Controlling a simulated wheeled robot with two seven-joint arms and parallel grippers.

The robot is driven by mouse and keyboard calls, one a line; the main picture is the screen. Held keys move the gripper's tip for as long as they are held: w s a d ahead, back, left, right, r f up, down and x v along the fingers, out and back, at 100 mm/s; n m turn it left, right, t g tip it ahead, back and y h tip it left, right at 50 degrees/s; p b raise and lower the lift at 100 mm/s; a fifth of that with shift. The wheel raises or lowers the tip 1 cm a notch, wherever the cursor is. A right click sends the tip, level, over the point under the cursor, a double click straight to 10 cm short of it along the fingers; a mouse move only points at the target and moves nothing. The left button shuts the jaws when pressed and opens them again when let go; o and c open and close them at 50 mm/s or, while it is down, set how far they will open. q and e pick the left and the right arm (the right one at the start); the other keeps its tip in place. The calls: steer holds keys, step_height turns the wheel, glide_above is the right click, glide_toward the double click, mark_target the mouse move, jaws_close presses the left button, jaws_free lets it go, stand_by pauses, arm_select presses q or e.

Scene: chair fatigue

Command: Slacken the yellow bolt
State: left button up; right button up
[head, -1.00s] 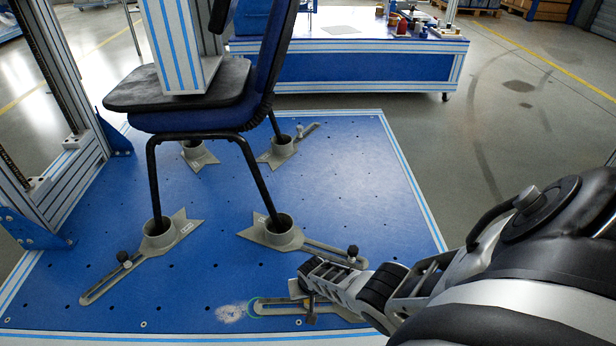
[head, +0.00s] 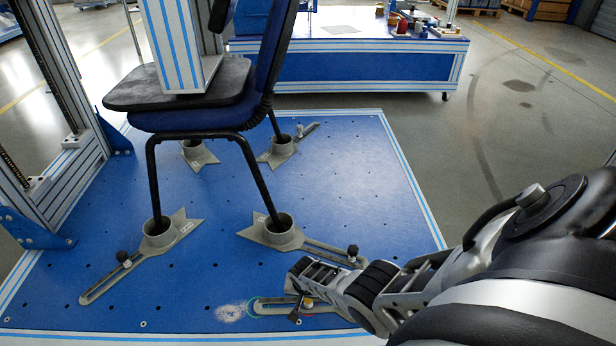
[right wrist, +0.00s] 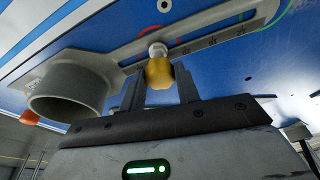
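The yellow bolt (right wrist: 158,72) stands in the slot of a grey slotted foot (right wrist: 215,38) in the right wrist view. In the head view it is a small yellow spot (head: 308,301) beside my right gripper, above the front foot (head: 272,308). My right gripper (head: 301,305) is low over the front edge of the blue platform. Its two dark fingers (right wrist: 160,90) stand on either side of the bolt head, apart, with a narrow gap visible on the right side. The left gripper is in neither current view.
A chair (head: 185,95) stands with its legs in grey cups on the blue platform (head: 345,175). Black-knobbed bolts (head: 123,257) hold other feet; one (head: 352,252) is close behind my right gripper. An orange part (right wrist: 28,117) shows by a cup (right wrist: 70,92).

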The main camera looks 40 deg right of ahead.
steer(key=shift+n, duration=0.7)
steer(key=shift+d+n, duration=0.1)
steer(key=shift+n, duration=0.4)
steer(key=o, duration=0.6)
steer(key=shift+y, duration=0.3)
steer(key=p+v, duration=1.4)
steer(key=v, duration=0.2)
steer(key=shift+s+p, duration=0.4)
steer(key=shift+f, duration=0.1)
